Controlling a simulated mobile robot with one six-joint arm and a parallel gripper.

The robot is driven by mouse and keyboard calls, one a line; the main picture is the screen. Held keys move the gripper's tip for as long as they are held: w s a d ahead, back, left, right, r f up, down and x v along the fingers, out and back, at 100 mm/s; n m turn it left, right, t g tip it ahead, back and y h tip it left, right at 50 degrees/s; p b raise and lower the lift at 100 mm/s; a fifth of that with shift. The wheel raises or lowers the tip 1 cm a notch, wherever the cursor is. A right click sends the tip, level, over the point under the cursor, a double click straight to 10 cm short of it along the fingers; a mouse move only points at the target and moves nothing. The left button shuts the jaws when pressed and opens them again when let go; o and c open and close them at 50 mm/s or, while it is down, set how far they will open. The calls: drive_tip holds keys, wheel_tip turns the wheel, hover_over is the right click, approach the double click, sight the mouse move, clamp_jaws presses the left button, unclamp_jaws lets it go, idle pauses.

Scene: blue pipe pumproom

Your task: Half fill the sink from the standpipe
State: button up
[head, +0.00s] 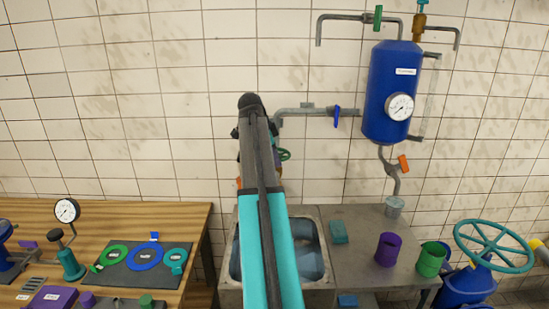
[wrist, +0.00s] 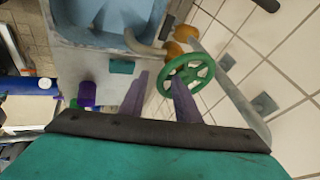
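The metal sink (head: 314,222) stands against the tiled wall, partly hidden by my arm in the head view. Its basin (wrist: 95,18) looks bluish inside; I cannot tell how much water it holds. The standpipe (wrist: 235,85) runs along the wall and bears a green handwheel (wrist: 187,77). The handwheel (head: 284,154) shows just right of my arm in the head view. My gripper (wrist: 160,76) has its two purple fingers apart, with the handwheel at the right finger. I cannot tell whether they touch. My gripper is hidden behind my arm in the head view.
A blue tank (head: 390,85) with a gauge hangs on the wall at right. Purple (head: 388,250) and green (head: 430,260) cups and a teal sponge (head: 338,232) sit on the counter. A wooden bench (head: 120,218) with valve parts is at left.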

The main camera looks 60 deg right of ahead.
drive_tip(key=shift+r, duration=0.15)
drive_tip(key=b+v, duration=0.4)
drive_tip(key=v, duration=0.9)
drive_tip(key=shift+r, duration=0.15)
drive_tip(key=shift+a, duration=0.15)
idle(0.3)
